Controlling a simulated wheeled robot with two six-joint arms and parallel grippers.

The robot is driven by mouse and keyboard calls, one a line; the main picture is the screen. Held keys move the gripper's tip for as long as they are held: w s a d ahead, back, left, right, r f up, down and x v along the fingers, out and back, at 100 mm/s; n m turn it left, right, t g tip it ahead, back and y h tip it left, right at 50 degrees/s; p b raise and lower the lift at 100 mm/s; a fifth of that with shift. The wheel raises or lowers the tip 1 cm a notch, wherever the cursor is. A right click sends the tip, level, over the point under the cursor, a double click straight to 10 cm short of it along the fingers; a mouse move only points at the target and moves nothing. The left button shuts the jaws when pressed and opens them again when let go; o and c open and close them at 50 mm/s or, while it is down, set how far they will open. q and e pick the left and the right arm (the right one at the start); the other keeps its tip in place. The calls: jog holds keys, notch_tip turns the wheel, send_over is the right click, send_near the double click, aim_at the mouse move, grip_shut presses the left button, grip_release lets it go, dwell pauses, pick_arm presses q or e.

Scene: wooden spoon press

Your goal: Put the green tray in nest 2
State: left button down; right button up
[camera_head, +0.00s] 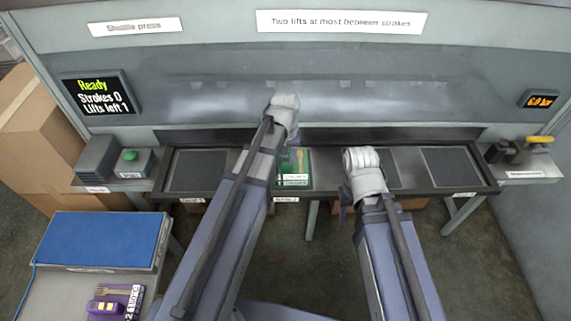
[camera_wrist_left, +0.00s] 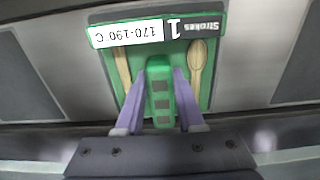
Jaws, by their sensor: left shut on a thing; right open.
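The green tray (camera_head: 297,168) lies at the second place from the left along the dark rail, partly hidden by my left arm in the head view. In the left wrist view the tray (camera_wrist_left: 216,92) carries two wooden spoon pieces and a label reading "Strokes 1, 170-190 C". My left gripper (camera_wrist_left: 160,78) is shut on its green handle (camera_wrist_left: 160,97). I cannot tell whether the tray rests fully on the rail or is slightly raised. My right gripper (camera_head: 365,175) is open and empty over the rail, right of the tray; its fingertips are mostly hidden.
Dark empty nest pads show at the left (camera_head: 198,170) and right (camera_head: 450,168) of the rail (camera_head: 482,178). A screen (camera_head: 98,97) reads "Ready, Strokes 0, Lifts left 1". A green button (camera_head: 129,155) is at left. A purple tray (camera_head: 114,302) lies near a blue pad (camera_head: 100,240).

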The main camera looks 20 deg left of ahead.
aim_at(285, 160)
pick_arm(q)
jog(key=shift+r, duration=0.1)
jog(key=c, duration=0.5)
grip_release()
notch_tip(285, 160, up, 12)
jog(key=p, duration=1.2)
jog(key=s+d+m, duration=0.2)
jog(key=s+d, duration=0.1)
jog(key=s, duration=0.1)
jog(key=s+d+m, duration=0.2)
jog(key=s+d, duration=0.2)
jog(key=s, duration=0.1)
jog(key=s+d+m+y, duration=0.1)
jog(key=s+d+m, duration=0.2)
jog(key=s, duration=0.2)
jog(key=shift+s+d+r, duration=0.1)
jog(key=shift+s+d, duration=0.05)
jog(key=shift+d, duration=0.1)
